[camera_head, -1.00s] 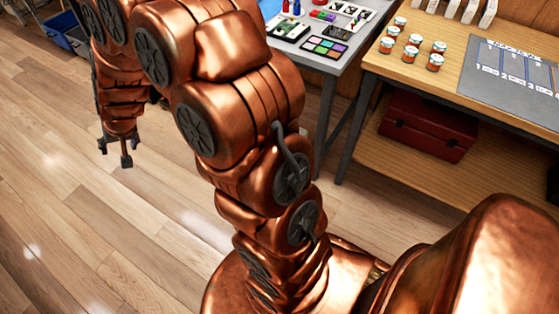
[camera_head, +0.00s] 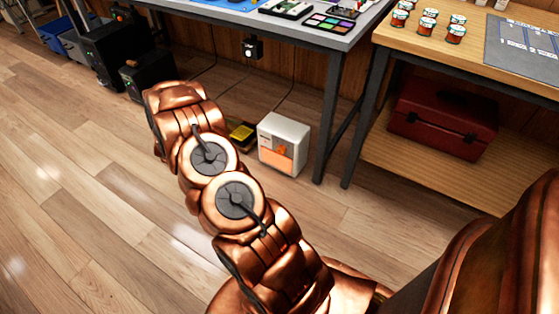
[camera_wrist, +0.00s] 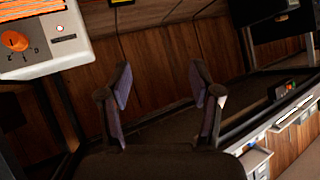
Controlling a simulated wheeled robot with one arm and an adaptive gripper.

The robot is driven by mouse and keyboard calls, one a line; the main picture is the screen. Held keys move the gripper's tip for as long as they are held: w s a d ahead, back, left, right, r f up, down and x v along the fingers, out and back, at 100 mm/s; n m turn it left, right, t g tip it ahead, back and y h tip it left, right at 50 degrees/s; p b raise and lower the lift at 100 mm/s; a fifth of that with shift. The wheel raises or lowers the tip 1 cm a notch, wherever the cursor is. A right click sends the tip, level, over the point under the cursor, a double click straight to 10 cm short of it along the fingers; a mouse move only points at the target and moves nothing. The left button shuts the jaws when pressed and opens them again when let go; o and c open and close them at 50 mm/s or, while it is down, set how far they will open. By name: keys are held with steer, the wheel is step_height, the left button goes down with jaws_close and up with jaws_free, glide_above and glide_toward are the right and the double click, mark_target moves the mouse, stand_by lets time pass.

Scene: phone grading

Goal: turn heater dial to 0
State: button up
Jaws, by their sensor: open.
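The heater (camera_head: 285,130) is a small white box with an orange front, standing on the floor under the grey table in the head view. In the wrist view my gripper (camera_wrist: 162,78) is open and empty, right of the heater and apart from the dial. In the head view my gripper is out of sight.
A red toolbox (camera_head: 443,117) lies on the wooden bench's lower shelf. A yellow-topped dark item (camera_head: 241,133) is left of the heater. Open floor lies in front.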

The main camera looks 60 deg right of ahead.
steer(key=s+d+f+m+g+h+b, duration=0.25)
steer(key=s+d+f+h+b, duration=0.3)
steer(key=s+d+f, duration=0.55)
steer(key=g+h+b, duration=0.3)
steer(key=b, duration=0.1)
glide_toward(279, 153)
steer(key=d, duration=0.2)
steer(key=shift+w+d+r+b, duration=0.15)
steer(key=shift+d+b, duration=0.65)
steer(key=shift+d, duration=1.2)
steer(key=shift+d+r+b, duration=0.1)
steer(key=shift+d+b, duration=0.7)
steer(key=shift+d, duration=1.2)
